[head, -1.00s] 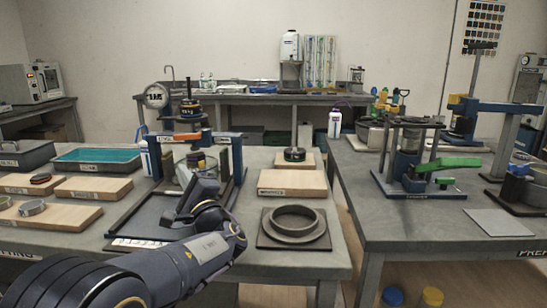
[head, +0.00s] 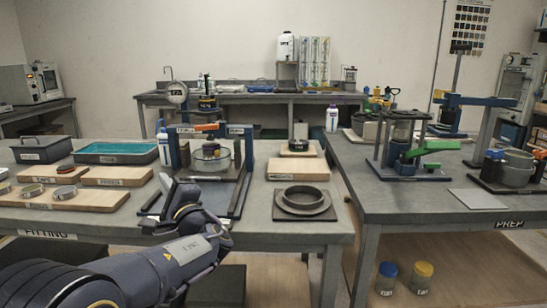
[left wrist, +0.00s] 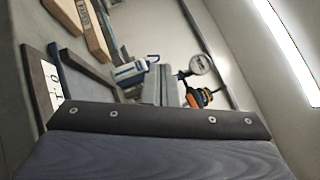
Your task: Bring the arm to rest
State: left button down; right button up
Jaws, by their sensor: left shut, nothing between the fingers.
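My left gripper (head: 176,196) is at the front edge of the fitting table (head: 90,222), its fingers pointing up and shut with nothing between them. My left arm (head: 165,262) comes in from the lower left. Behind the gripper stands the lever frame, with blue posts (head: 249,148) and an orange lever (head: 207,127) across the top. A clear round dish (head: 209,161) sits between the posts. The gripper looks apart from the frame and hides part of its base. In the left wrist view, a dark bar with screws fills the lower part. My right gripper is out of view.
Wooden boards (head: 118,176) and a teal tray (head: 115,152) lie left of the frame. A ring on a square plate (head: 304,203) lies right. The prep table (head: 400,205) holds a green-handled press (head: 436,146). Jars (head: 421,277) stand below it.

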pick_arm(q)
jog(key=s+a+f+n+g+h, duration=0.4)
jog(key=s+a+f+n+g, duration=0.5)
jog(key=s+a+f, duration=0.55)
jog(key=s+d+f+n+g+h, duration=0.1)
jog(key=s+d+f+g+h, duration=0.2)
jog(key=s, duration=0.4)
jog(key=s+d+f+n+h, duration=0.25)
jog(key=s+f+h, duration=0.2)
jog(key=s, duration=0.35)
jog(key=s+d+n+t+h, duration=0.25)
jog(key=s+d+h, duration=0.55)
jog(key=d, duration=0.6)
notch_tip(320, 180, up, 24)
jog(key=y+p, duration=0.1)
jog(key=p, duration=2.3)
jog(key=shift+s+a+r+g, duration=0.2)
jog(key=shift+s+a+g, duration=0.15)
jog(key=shift+g, duration=0.1)
